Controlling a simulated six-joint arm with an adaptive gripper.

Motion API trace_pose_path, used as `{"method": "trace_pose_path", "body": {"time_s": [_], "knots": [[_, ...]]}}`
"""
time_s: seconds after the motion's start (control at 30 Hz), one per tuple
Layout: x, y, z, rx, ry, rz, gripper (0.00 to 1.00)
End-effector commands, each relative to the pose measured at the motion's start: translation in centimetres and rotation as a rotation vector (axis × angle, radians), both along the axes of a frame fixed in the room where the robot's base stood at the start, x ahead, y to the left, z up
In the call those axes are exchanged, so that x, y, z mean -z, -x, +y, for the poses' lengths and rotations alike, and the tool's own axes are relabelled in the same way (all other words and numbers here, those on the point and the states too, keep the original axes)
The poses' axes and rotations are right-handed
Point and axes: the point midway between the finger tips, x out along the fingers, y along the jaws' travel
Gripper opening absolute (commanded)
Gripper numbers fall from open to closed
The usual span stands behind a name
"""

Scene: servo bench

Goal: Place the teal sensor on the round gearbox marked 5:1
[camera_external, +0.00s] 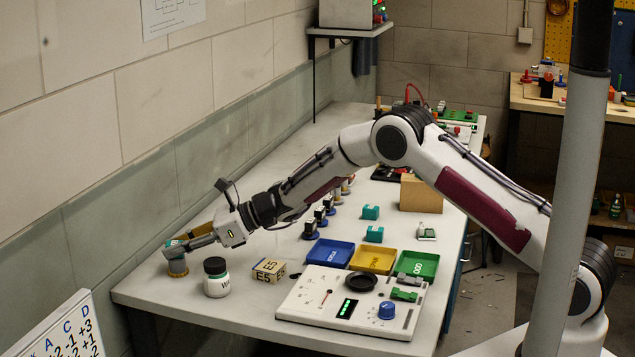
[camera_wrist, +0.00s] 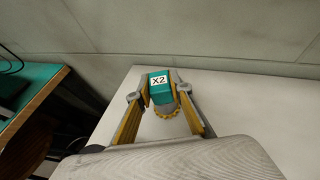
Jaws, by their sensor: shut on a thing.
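My gripper (camera_external: 187,243) is at the far left end of the bench, shut on a teal sensor (camera_external: 174,246). In the wrist view the teal sensor (camera_wrist: 159,91) is a block with a white label reading X2, between the two yellow-lined fingers (camera_wrist: 160,88). Directly below it is a round grey gearbox (camera_external: 178,267) with a yellow toothed ring, which also shows in the wrist view (camera_wrist: 168,110). The sensor appears at or just above its top; I cannot tell whether they touch. The gearbox's marking is not readable.
A white jar with a dark lid (camera_external: 216,279) stands close right of the gearbox, then a tan box (camera_external: 268,271). Blue (camera_external: 330,253), yellow (camera_external: 372,258) and green (camera_external: 417,264) trays lie behind a control panel (camera_external: 345,305). Two teal blocks (camera_external: 370,212) (camera_external: 374,234) stand further back. The wall is close behind.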

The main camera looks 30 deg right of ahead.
Motion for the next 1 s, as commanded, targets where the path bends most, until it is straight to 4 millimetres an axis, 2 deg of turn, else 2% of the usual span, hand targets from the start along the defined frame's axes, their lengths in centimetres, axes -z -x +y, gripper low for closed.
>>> {"method": "trace_pose_path", "body": {"time_s": [0.3, 0.33, 0.4, 1.0], "knots": [[0.33, -0.01, 0.0, 0.0, 0.0, 0.001, 0.02], [0.36, -0.01, 0.0, 0.0, 0.0, 0.001, 0.23], [0.33, 0.0, 0.0, 0.0, 0.0, 0.0, 0.37], [-0.21, 0.13, -0.43, 0.001, 0.001, 0.001, 0.37]]}}
